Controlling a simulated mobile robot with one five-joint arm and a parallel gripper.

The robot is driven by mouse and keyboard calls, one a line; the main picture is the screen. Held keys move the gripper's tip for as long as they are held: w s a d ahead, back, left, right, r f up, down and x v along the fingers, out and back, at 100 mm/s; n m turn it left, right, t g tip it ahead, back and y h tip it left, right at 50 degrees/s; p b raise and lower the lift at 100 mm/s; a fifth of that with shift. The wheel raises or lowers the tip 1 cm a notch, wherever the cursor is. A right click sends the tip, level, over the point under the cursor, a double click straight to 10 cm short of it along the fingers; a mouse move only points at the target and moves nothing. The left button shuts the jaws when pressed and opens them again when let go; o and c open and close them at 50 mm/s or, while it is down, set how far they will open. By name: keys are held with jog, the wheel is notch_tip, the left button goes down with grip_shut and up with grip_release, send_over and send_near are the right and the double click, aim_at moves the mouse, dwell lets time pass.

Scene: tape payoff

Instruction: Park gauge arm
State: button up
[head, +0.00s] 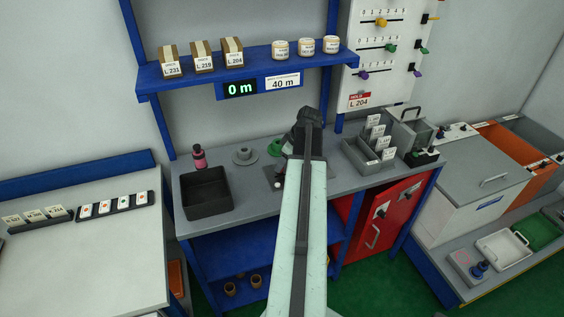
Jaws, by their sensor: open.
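My arm reaches over the grey workbench (225,218), and my gripper (285,163) is at its far end, partly hidden behind my own dark wrist. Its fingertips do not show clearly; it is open. Just left of it lies a dark plate (268,171) with a small white knob (277,186) near its front. A green round part (274,147) stands behind the plate. I cannot make out a gauge arm for certain; my arm hides part of this spot. A grey disc-shaped holder (244,155) stands further left.
A grey card tray (366,158) stands right of my arm. A blue shelf (200,80) with boxes, rolls and a "0 m" display (240,89) hangs above.

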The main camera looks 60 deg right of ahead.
jog(key=p+v, duration=0.4)
jog(key=v, duration=0.1)
jog(key=shift+s+r, duration=0.1)
jog(key=shift+r, duration=0.3)
